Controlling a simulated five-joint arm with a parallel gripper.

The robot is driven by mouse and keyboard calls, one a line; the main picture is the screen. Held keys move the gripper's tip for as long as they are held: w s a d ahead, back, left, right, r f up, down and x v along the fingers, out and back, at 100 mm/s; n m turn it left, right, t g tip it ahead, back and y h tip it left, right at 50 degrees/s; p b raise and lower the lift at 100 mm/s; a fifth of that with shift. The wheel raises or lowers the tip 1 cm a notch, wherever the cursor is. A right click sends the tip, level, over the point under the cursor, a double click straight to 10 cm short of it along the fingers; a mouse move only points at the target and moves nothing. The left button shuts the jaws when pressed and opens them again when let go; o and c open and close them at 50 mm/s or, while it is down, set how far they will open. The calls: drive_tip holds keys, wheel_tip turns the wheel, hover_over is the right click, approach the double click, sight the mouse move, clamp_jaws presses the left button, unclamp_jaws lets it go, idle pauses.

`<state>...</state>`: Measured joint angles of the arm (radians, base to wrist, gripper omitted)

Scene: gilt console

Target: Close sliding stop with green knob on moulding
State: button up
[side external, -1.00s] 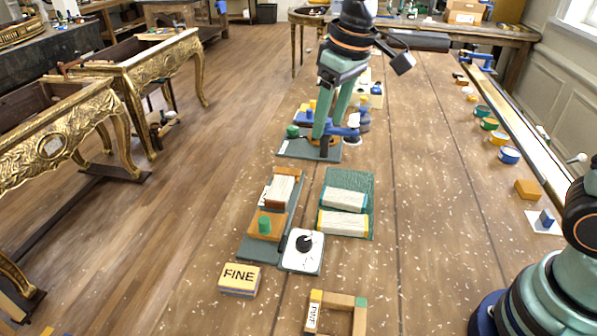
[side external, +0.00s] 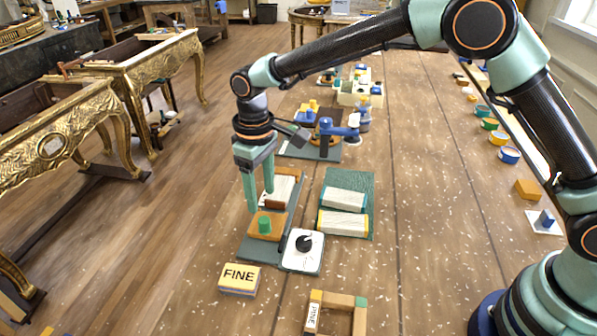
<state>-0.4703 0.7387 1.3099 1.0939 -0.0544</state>
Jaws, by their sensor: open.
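The sliding stop is an orange-brown block (side external: 255,230) with a green knob (side external: 264,225) on top. It sits on a dark grey-green base board (side external: 256,250). The pale moulding (side external: 285,187) lies in the same fixture behind the stop, with a brown block at its far end. My gripper (side external: 260,202) points down with its two green fingers apart and nothing between them. In the picture its fingertips are just behind and left of the knob, apart from it. The fingers hide part of the moulding's left side and the gap before the stop.
A white plate with a black dial (side external: 304,243) stands right of the stop. A green mat (side external: 348,180) with pale wrapped blocks lies beyond it. A blue clamp fixture (side external: 338,133) stands behind.

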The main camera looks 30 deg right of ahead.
sight(264, 219)
wheel_tip(264, 219, down, 8)
drive_tip(key=shift+r, duration=0.2)
clamp_jaws()
drive_tip(key=shift+r, duration=0.1)
idle(1.4)
